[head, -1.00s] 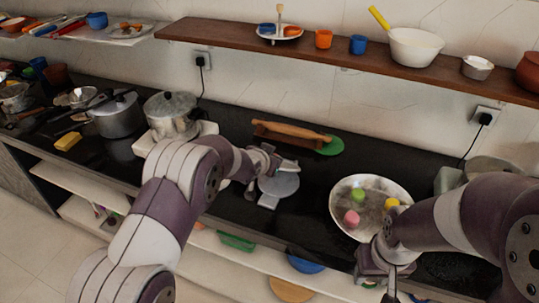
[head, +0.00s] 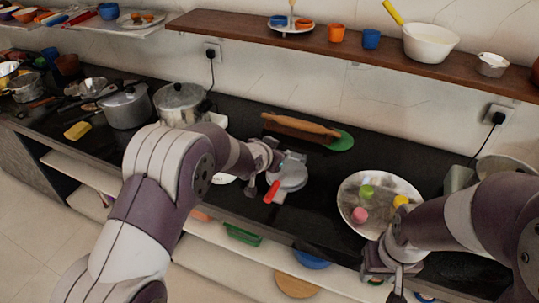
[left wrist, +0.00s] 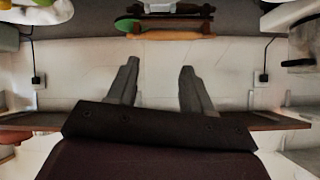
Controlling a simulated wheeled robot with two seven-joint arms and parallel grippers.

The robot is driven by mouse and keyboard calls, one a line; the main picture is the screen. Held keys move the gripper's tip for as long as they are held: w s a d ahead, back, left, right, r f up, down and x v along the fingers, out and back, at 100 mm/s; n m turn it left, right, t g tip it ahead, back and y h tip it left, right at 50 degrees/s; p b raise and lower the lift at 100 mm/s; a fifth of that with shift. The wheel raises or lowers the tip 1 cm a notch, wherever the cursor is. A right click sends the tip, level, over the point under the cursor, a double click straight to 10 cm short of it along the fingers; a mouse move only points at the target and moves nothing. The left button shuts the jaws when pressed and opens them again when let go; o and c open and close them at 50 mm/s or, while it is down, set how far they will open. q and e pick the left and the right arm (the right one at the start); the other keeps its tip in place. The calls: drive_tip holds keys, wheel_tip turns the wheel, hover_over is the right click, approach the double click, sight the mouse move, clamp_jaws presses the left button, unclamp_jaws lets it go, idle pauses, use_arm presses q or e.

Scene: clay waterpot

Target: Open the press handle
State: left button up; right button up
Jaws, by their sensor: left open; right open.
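The press (head: 290,179) is a small round grey disc on the dark counter, in the middle of the head view. Its red handle (head: 272,191) points towards the front edge. My left gripper (head: 273,160) is over the left far side of the press, partly covering it. I cannot tell whether it touches. In the left wrist view my left gripper (left wrist: 157,80) is open, with nothing between its fingers. My right gripper (head: 390,283) is low at the right, by the counter's front edge, partly hidden by its own arm.
A rolling pin (head: 300,126) and green disc (head: 340,140) lie behind the press. A large pan (head: 352,212) with coloured pieces is on the right. Pots (head: 180,103) stand on the left. A wooden shelf (head: 250,34) runs above. Counter between press and pan is clear.

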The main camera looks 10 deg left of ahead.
use_arm(q)
drive_tip(key=v, duration=0.7)
drive_tip(key=shift+s, duration=0.25)
drive_tip(key=shift+r, duration=0.15)
